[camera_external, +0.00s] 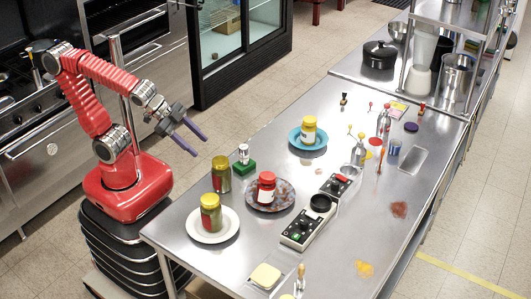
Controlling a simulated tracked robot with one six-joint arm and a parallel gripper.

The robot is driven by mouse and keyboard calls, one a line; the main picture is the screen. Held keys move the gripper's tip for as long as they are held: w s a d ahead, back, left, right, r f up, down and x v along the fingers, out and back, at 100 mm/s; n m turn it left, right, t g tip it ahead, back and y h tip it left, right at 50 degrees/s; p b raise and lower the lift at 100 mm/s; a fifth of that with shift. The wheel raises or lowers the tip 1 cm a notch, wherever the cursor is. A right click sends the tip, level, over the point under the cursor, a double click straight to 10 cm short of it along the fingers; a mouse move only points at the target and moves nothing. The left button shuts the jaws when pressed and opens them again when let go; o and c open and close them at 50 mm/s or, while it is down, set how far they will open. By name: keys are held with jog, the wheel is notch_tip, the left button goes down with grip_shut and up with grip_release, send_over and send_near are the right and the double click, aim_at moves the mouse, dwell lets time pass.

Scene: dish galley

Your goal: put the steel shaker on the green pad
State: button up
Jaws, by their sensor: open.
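The steel shaker (244,151), small and silvery with a dark mark near its top, stands upright on the green pad (243,168). The pad lies on the steel table near its left edge, behind a speckled plate. My gripper (199,146) has two purple fingers spread apart with nothing between them. It is to the left of the shaker, raised and clear of it, near the table's left edge. The shaker covers the middle of the pad.
A red-lidded jar (267,184) sits on the speckled plate (284,198), and another jar on a white plate (227,236). A blue plate (322,143) holds a yellow-lidded jar.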

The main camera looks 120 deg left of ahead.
jog(key=s+d+f+m+g+h, duration=0.1)
jog(key=s+d+f+g+h, duration=0.1)
jog(key=s+d, duration=0.5)
jog(key=d+h, duration=0.1)
jog(key=d, duration=0.3)
jog(key=shift+s+d+f+h, duration=0.15)
jog(key=shift+s+d+h, duration=0.15)
jog(key=shift+s, duration=0.05)
dwell(0.4)
